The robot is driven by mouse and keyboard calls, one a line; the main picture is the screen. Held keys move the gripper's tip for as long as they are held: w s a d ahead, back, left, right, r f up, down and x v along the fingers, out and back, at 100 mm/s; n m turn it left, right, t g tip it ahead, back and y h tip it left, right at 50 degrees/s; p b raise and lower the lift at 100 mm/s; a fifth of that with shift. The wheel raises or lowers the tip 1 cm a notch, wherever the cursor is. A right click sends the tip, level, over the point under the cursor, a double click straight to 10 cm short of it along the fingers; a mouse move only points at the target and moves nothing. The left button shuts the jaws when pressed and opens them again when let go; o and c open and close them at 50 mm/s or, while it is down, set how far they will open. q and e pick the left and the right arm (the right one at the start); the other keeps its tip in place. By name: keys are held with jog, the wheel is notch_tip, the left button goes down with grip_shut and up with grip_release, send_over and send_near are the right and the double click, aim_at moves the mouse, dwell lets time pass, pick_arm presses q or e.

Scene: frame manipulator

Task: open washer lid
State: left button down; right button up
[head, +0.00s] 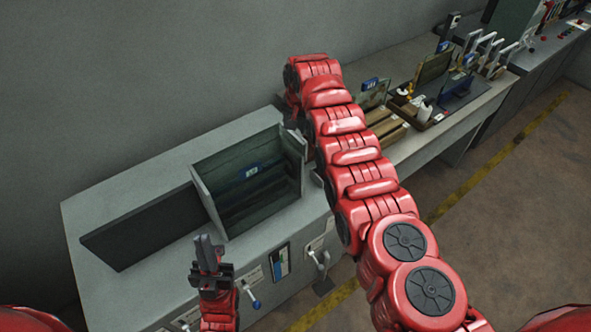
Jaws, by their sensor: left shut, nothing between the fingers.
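The washer (112,200) is a long grey metal cabinet against the wall, at the left and middle of the head view. A box-like opening (248,187) with raised grey side walls is in its top, with a dark interior and a small blue label. A dark flat panel (140,232) lies left of the opening; I cannot tell if it is the lid. My left gripper (204,243) is shut and empty, fingers pointing up, by the washer's front edge, below and left of the opening. My right arm (345,140) reaches past the opening's right side; its gripper is hidden.
Levers with blue knobs (254,302) and small panels (281,261) are on the washer's front. A workbench (440,135) with a tray, brown blocks and upright tools stands beyond my right arm. The floor (500,235) with a yellow line is clear at the right.

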aim_at(295, 162)
jog(key=s+r+g+h, duration=0.1)
jog(key=s+r+g, duration=0.4)
jog(key=s, duration=0.4)
jog(key=shift+t, duration=0.7)
notch_tip(295, 162, down, 11)
jog(key=b, duration=1.2)
jog(key=shift+p, duration=0.65)
notch_tip(295, 162, down, 3)
jog(key=shift+d+f+p, duration=0.1)
jog(key=shift+f+p, duration=0.1)
jog(key=shift+p, duration=0.45)
jog(key=shift+f, duration=0.8)
grip_shut()
